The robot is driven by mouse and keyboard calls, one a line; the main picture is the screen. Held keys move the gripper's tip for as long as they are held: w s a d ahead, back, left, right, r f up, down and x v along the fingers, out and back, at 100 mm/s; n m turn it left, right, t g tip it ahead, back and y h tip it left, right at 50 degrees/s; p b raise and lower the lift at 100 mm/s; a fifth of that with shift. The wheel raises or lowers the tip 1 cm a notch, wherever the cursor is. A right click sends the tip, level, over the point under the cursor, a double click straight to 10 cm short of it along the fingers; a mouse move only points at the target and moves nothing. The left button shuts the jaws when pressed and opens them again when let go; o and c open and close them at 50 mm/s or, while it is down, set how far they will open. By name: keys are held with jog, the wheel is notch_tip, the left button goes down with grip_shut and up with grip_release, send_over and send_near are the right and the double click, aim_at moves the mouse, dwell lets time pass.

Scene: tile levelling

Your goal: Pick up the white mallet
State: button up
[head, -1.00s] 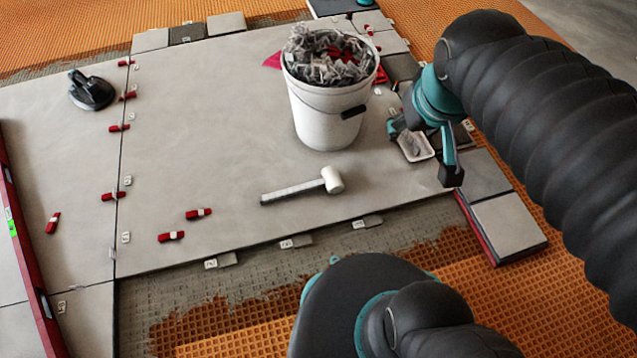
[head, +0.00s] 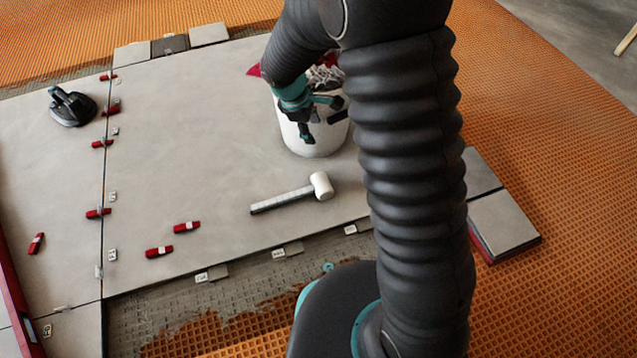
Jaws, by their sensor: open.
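The white mallet (head: 293,194) lies on its side on the large grey tile (head: 190,150). Its white head (head: 321,186) is at the right end, and its light handle with a dark tip points left and slightly toward the front. My gripper (head: 313,122) is open and empty. It appears beyond the mallet head in the picture, in front of the white bucket (head: 312,146), with its fingers apart. The gap between gripper and bucket cannot be told. The mallet is fully visible.
The bucket, full of grey and red scraps, is partly hidden by my arm. Red wedges (head: 187,227) and (head: 159,251) lie left of the mallet. A black suction lifter (head: 72,106) stands at far left. Stacked tiles (head: 503,222) are at right. Tile around the mallet is clear.

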jog(key=a+f+n+h, duration=0.1)
jog(key=a+f+n, duration=0.25)
jog(key=f, duration=0.65)
jog(key=a+f+n, duration=0.3)
jog(key=a+f, duration=0.1)
jog(key=f, duration=0.6)
jog(key=b, duration=0.2)
send_near(303, 190)
jog(key=shift+g, duration=0.3)
jog(key=x, duration=0.3)
jog(key=w+x, duration=0.1)
jog(key=x, duration=0.1)
jog(key=shift+d, duration=0.25)
jog(key=shift+s+b+x, duration=0.15)
jog(key=shift+b+x, duration=0.15)
jog(key=shift+x, duration=1.05)
jog(key=shift+s+b+x, duration=0.15)
jog(key=shift+b+x, duration=0.1)
jog(key=shift+x, duration=1.1)
jog(key=shift+a, duration=0.1)
grip_shut()
